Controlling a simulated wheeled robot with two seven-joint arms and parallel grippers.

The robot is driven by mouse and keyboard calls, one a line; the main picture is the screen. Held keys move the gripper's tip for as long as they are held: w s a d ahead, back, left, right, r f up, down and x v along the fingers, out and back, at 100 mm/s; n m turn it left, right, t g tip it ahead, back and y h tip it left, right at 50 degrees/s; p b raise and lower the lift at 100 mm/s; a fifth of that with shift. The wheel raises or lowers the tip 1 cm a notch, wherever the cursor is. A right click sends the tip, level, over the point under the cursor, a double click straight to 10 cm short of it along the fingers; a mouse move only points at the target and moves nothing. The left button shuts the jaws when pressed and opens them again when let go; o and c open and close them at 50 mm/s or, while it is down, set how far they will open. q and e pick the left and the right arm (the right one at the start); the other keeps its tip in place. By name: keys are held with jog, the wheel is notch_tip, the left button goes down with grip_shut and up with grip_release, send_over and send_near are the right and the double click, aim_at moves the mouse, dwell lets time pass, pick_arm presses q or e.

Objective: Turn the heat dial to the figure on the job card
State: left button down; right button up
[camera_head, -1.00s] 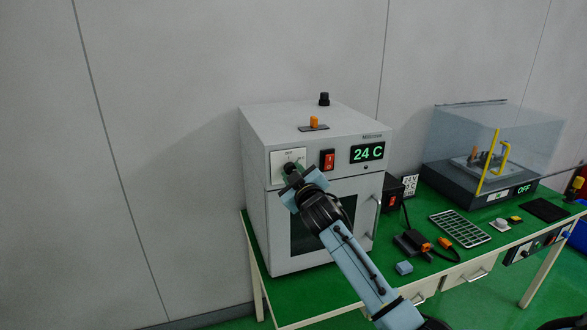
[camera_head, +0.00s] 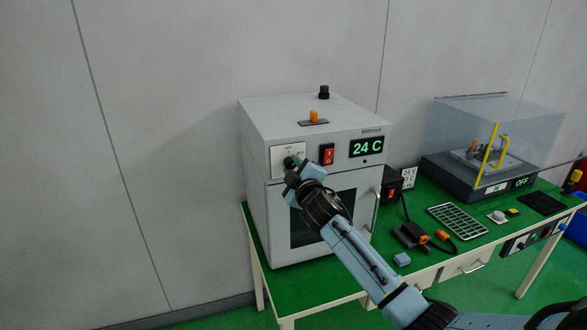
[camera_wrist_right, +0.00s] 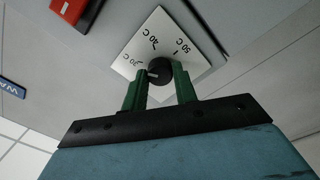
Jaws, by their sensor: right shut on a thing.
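The heat dial (camera_wrist_right: 160,72) is a round black knob on a white plate with temperature marks, which also shows on the oven front in the head view (camera_head: 277,161). My right gripper (camera_wrist_right: 159,84) has its green fingers on either side of the knob and is shut on it; in the head view (camera_head: 291,163) it hides most of the knob. A pale pointer line on the knob faces the lower-left mark in the wrist view, which seems to read 30 C. The oven display (camera_head: 367,148) reads 24 C. A small white card (camera_head: 409,178), possibly the job card, stands behind the bench; its lines are too small to read surely. My left gripper is out of view.
A red switch (camera_head: 327,154) sits right of the dial. The oven door handle (camera_head: 375,212) is below the display. A black unit, a wire rack (camera_head: 457,221) and a clear-covered machine (camera_head: 480,150) stand to the right on the green bench.

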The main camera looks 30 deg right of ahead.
jog(key=o, duration=1)
jog(key=shift+c, duration=0.2)
jog(key=b+v, duration=0.1)
jog(key=v, duration=1.2)
jog(key=shift+s+a, duration=0.1)
jog(key=shift+s, duration=0.05)
